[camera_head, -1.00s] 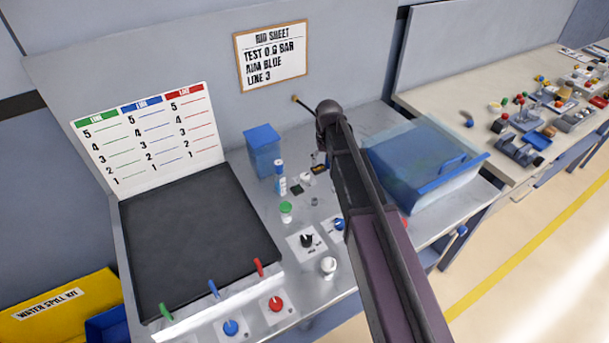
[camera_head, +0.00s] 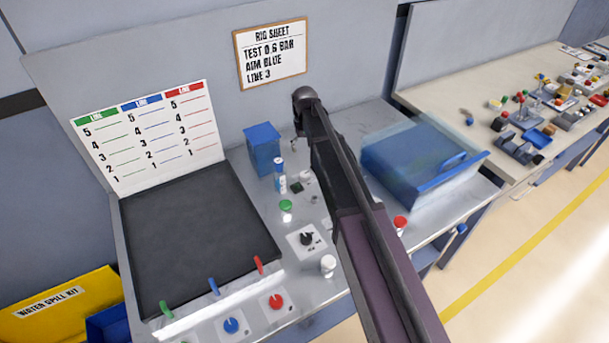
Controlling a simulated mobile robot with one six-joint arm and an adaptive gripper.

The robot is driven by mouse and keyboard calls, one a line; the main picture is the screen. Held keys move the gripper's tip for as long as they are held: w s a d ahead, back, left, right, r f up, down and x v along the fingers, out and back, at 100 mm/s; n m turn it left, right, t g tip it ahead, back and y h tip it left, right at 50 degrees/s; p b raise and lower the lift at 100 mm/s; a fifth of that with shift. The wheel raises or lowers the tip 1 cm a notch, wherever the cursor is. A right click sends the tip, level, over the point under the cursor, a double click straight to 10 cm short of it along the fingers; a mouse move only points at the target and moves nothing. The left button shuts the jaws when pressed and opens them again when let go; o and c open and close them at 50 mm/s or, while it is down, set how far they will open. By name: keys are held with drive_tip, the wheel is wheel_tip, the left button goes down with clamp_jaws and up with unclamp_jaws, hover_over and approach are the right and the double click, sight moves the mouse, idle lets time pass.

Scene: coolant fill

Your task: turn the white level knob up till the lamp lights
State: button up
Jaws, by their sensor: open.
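A small white knob-like piece (camera_head: 328,265) stands at the front edge of the metal bench, just left of my arm. It looks like the white level knob, but its markings are too small to read. I cannot make out a lamp, lit or unlit. My arm crosses the bench from the lower right. A small part of my gripper (camera_head: 298,142) shows below the arm's far end, near the blue box; the rest is hidden. It is open and well behind the white piece, not touching it.
A black knob on a white plate (camera_head: 307,240) is beside the white piece. A blue box (camera_head: 263,149), a blue-and-white bottle (camera_head: 280,177) and a green cap (camera_head: 286,206) stand behind. The black panel (camera_head: 200,235) is bare.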

sight(305, 174)
drive_tip(key=shift+f+b, duration=6.6)
drive_tip(key=shift+f, duration=0.1)
drive_tip(key=shift+c, duration=0.2)
drive_tip(key=c, duration=1.1)
